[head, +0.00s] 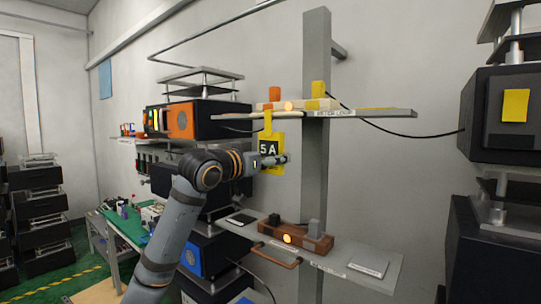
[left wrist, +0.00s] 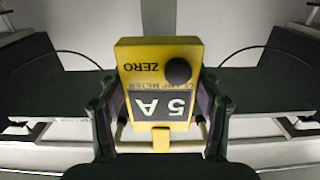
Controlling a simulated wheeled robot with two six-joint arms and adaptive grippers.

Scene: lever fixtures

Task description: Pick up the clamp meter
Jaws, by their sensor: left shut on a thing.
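The clamp meter (head: 270,146) is yellow with a dark "5 A" display. In the head view it is upright just below the upper shelf, left of the grey post, with its narrow top end close to the shelf edge. In the left wrist view the clamp meter (left wrist: 158,60) fills the middle, showing "ZERO" and a round black knob. My left gripper (head: 276,161) is shut on the meter's body, with one finger on each side in the wrist view. I cannot tell whether the meter's top still touches anything on the shelf. My right gripper is not in view.
The upper shelf (head: 385,113), labelled "METER LOOP", carries a lit orange lamp and a wooden block. A lower shelf (head: 345,255) holds a brown lever fixture (head: 300,240). The grey post (head: 315,180) stands just right of the meter. Black cabinets (head: 500,110) stand at right.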

